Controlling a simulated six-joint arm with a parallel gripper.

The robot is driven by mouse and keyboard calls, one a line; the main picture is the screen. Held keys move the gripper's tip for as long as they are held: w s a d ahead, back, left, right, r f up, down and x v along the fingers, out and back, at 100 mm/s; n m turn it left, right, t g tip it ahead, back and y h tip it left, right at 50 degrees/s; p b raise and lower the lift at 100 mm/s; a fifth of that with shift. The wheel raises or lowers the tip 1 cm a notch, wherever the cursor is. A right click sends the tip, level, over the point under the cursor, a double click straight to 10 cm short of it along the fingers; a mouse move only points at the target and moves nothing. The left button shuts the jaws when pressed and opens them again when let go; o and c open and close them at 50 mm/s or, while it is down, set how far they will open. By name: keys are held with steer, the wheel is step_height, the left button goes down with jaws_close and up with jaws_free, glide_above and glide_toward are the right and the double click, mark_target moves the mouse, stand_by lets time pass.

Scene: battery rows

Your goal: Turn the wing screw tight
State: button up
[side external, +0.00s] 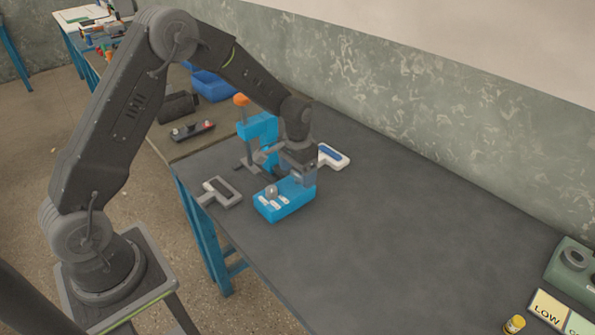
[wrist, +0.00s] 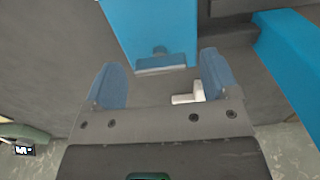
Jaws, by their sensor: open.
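In the wrist view, a grey piece that looks like the wing screw (wrist: 161,62) shows as a small round stub and a flat bar against a blue part (wrist: 150,22). It lies ahead of my gripper (wrist: 163,76), whose two blue-grey fingers stand apart, one on each side of it, with no contact visible. In the side view, my gripper (side external: 302,176) is low over the right back of a blue base (side external: 285,207) with a silver ball-like knob (side external: 271,190) and white labels. The wing screw cannot be made out there. A blue upright (side external: 259,127) with an orange knob (side external: 240,99) stands behind.
A grey T-shaped piece (side external: 220,191) lies left of the blue base. A white and blue piece (side external: 332,156) lies right of my gripper. A dark holder (side external: 192,131) and a blue bin (side external: 211,86) are farther back.

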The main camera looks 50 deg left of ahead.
mark_target(297, 174)
step_height(297, 174, up, 14)
steer(key=shift+f, duration=0.2)
stand_by(0.4)
steer(key=s+d+r+t, duration=0.3)
steer(key=s+d+r, duration=0.1)
steer(key=s+r, duration=0.65)
steer(key=s+d+t, duration=0.2)
steer(key=s, duration=1.4)
steer(key=shift+d+f+t, duration=0.2)
steer(key=shift+f+t, duration=0.1)
